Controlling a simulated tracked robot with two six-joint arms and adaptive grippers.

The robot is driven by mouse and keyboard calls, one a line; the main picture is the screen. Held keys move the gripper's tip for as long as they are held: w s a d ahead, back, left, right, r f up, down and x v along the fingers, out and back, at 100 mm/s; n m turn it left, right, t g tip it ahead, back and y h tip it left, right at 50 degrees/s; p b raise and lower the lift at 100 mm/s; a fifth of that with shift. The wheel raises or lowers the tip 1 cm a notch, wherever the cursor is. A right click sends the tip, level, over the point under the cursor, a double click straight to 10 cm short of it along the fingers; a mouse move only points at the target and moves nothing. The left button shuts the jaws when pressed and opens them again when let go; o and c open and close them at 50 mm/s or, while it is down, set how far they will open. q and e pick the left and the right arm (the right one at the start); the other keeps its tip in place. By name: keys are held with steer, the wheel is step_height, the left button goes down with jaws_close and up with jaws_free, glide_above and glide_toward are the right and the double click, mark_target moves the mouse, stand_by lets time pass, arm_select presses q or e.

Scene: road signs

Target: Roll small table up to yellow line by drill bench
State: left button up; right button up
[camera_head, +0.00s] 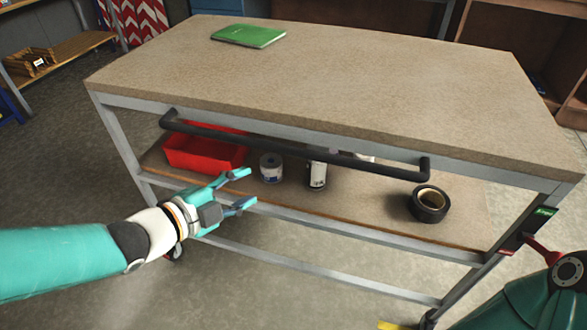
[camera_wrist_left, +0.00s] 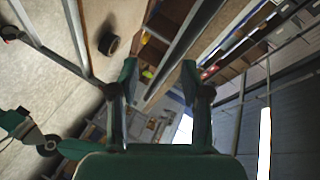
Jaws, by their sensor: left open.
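The small table (camera_head: 330,75) has a speckled brown top, a grey metal frame and a lower shelf (camera_head: 340,205). A black bar handle (camera_head: 290,146) runs along its near side. My left gripper (camera_head: 245,190) is open and empty, in front of and below the handle, apart from it. Its two fingers also show in the left wrist view (camera_wrist_left: 160,78). A teal part of my right arm (camera_head: 545,290) shows at the lower right; its gripper cannot be made out. A small yellow patch (camera_head: 388,325) shows on the floor at the bottom edge. I cannot identify the drill bench.
A green book (camera_head: 248,36) lies on the tabletop. A dark plate with a green label (camera_head: 530,225) sits by the right leg. Open floor lies left.

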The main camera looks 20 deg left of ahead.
arm_select(q)
step_height(320, 180, up, 3)
steer(key=s+m+t+b, duration=0.1)
steer(key=s+m, duration=0.1)
steer(key=m, duration=0.1)
steer(key=m+p, duration=0.1)
steer(key=p, duration=0.3)
glide_toward(290, 154)
steer(key=shift+h, duration=0.4)
steer(key=x, duration=1.1)
steer(key=shift+w+a+f, duration=0.15)
steer(key=shift+w, duration=0.1)
arm_select(e)
step_height(290, 154, up, 2)
steer(key=shift+r, duration=0.1)
arm_select(q)
jaws_close()
